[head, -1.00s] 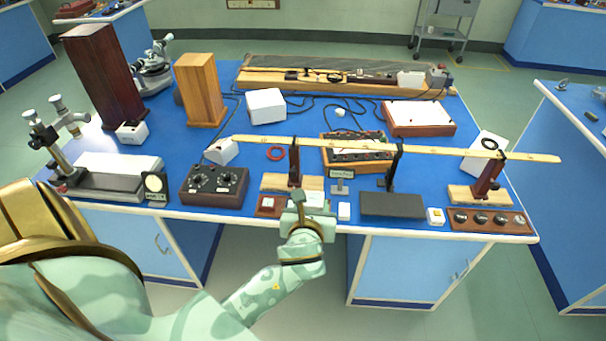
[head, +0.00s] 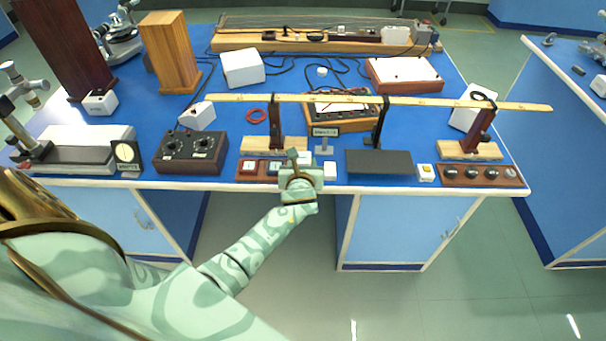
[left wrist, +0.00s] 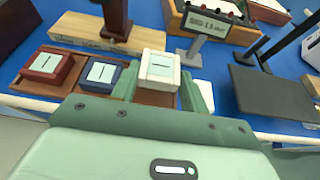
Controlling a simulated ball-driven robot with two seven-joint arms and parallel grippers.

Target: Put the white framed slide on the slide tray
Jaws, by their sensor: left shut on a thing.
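The slide tray (head: 240,177) is a low brown strip at the bench's front edge; it also shows in the left wrist view (left wrist: 75,93). A red framed slide (left wrist: 48,66) sits at its left and a blue framed slide (left wrist: 102,75) beside it. The white framed slide (left wrist: 160,67) is at the tray's right end, between the fingers of my left gripper (left wrist: 157,88). My left gripper (head: 301,163) is shut on it. I cannot tell whether the slide touches the tray. In the head view my gripper hides much of the tray's right part. My right gripper is not in view.
A small white block (head: 330,170) stands close right of my gripper, with a dark flat plate (head: 380,161) beyond. Behind the tray are a wooden-based stand (head: 275,143), a small sign (head: 325,132) and a long wooden rule (head: 370,99) spanning above the bench.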

